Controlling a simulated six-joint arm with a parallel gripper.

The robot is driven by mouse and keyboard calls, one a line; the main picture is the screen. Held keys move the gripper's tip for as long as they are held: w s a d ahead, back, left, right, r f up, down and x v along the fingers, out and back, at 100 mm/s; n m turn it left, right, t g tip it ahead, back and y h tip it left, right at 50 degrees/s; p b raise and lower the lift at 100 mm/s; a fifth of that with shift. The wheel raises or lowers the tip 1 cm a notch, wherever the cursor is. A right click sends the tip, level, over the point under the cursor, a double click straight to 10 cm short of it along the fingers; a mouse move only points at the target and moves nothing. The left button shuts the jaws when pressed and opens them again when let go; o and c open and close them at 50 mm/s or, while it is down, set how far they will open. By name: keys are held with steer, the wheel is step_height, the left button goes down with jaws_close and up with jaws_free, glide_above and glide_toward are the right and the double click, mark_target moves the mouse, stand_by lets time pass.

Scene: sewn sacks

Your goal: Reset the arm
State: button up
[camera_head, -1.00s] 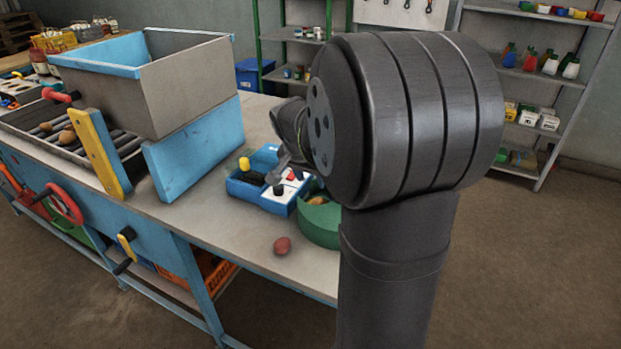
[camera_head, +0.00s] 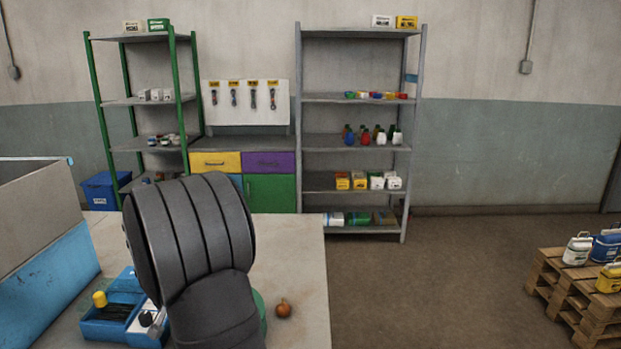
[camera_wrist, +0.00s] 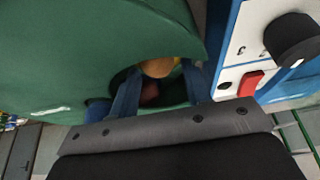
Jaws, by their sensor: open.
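My gripper (camera_wrist: 160,82) is open in the wrist view. Its two dark blue fingers stand apart, with a yellowish round thing (camera_wrist: 157,67) and a dark red thing (camera_wrist: 150,92) showing between them, inside the green bowl (camera_wrist: 80,55). I cannot tell whether the fingers touch anything, and they hold nothing that I can see. In the head view my arm hides the gripper and most of the green bowl (camera_head: 261,312).
A reddish-brown onion (camera_head: 284,308) lies on the bench (camera_head: 300,255) beside the bowl. A blue control box (camera_head: 110,328) sits left of my arm, also close by in the wrist view (camera_wrist: 310,70). A large blue-grey hopper (camera_head: 45,245) stands at left. Shelves (camera_head: 355,140) line the back wall.

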steer(key=shift+r, duration=1.25)
steer(key=shift+f, duration=0.1)
